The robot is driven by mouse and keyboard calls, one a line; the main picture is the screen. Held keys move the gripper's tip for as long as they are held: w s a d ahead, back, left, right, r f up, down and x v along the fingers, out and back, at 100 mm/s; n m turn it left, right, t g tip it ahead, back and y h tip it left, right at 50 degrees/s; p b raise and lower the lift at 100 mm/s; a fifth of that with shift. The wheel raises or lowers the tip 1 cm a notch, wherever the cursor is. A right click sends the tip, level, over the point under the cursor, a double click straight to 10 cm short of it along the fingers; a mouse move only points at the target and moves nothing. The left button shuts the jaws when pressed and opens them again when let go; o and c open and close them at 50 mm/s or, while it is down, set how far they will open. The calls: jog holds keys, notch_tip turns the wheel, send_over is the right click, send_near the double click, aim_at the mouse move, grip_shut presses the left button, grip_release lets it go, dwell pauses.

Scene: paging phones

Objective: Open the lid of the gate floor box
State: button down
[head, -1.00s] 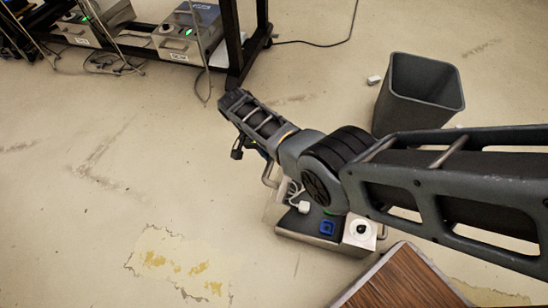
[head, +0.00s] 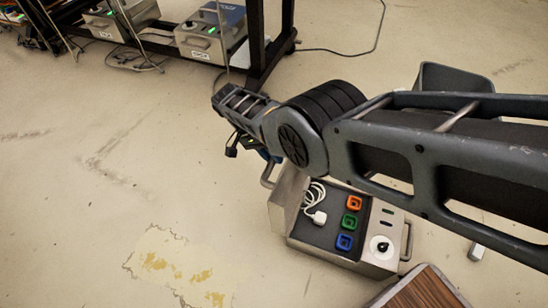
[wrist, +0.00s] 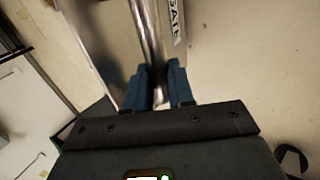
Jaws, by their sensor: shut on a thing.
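The gate floor box (head: 318,252) is a grey metal box on the floor in the head view. Its dark inside shows with orange, green and blue square sockets and a coiled white cable with a plug. Its metal lid (head: 286,202) stands raised and tilted along the box's left side. In the wrist view my gripper (wrist: 160,82) has its blue fingers shut on the shiny bar handle (wrist: 147,35), beside a label (wrist: 175,22) reading "GATE". In the head view my arm hides most of the gripper.
A wooden-topped edge (head: 428,290) is at the bottom right. A dark grey bin (head: 455,76) stands behind my arm. A black rack (head: 262,50) with metal units (head: 208,38) is at the back left. The floor at left is clear, with a worn yellow patch (head: 180,268).

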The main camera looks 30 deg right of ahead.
jog(key=shift+a+f, duration=0.15)
jog(key=c, duration=1)
grip_release()
jog(key=shift+w, duration=0.1)
jog(key=shift+o, duration=0.2)
jog(key=shift+r, duration=0.2)
jog(key=v, duration=0.7)
jog(key=shift+w+a+r+p, duration=0.15)
jog(key=shift+w+r+p, duration=0.05)
jog(key=shift+p, duration=0.15)
jog(key=shift+r, duration=0.1)
